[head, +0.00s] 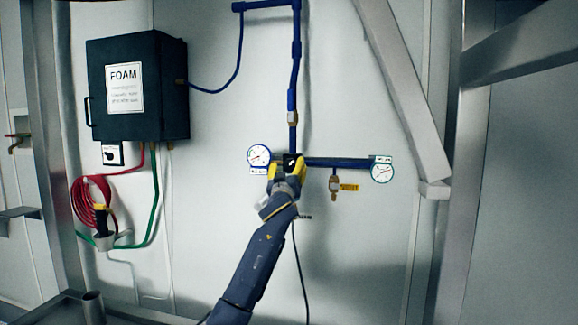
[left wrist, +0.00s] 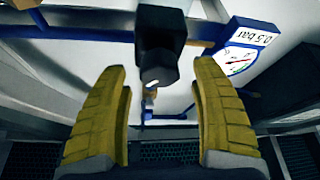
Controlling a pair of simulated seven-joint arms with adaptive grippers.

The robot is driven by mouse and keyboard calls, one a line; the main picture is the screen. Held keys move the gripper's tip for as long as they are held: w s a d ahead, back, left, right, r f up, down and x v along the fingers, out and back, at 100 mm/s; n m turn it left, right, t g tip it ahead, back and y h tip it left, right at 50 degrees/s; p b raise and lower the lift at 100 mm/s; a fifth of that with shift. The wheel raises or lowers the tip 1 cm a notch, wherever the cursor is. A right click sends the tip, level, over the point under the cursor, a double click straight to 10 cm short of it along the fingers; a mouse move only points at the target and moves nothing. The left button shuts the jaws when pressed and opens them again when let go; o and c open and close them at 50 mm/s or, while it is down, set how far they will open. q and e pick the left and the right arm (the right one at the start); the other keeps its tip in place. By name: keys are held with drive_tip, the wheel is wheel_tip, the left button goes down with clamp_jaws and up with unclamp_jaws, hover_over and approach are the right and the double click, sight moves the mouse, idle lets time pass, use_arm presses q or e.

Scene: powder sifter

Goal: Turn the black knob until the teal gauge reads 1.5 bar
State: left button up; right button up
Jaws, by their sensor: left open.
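The black knob (head: 291,159) sits on the horizontal blue pipe, mostly hidden behind my left gripper (head: 287,169) in the head view. In the left wrist view the knob (left wrist: 160,62) shows between the tips of my open yellow fingers (left wrist: 158,80). A gap shows on both sides of it. The teal-rimmed gauge (head: 382,173) is at the pipe's right end, with a small label above it. Its needle is too small to read. My right gripper is out of view.
A blue-rimmed gauge (head: 259,155) is left of the knob; its label reads 0.5 bar, upside down in the left wrist view (left wrist: 249,37). A brass valve (head: 334,187) hangs below the pipe. A dark FOAM box (head: 160,88) and coiled red hose (head: 86,203) are further left.

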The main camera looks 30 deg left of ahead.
use_arm(q)
drive_tip(key=shift+x, duration=1.05)
drive_tip(key=c, duration=1.2)
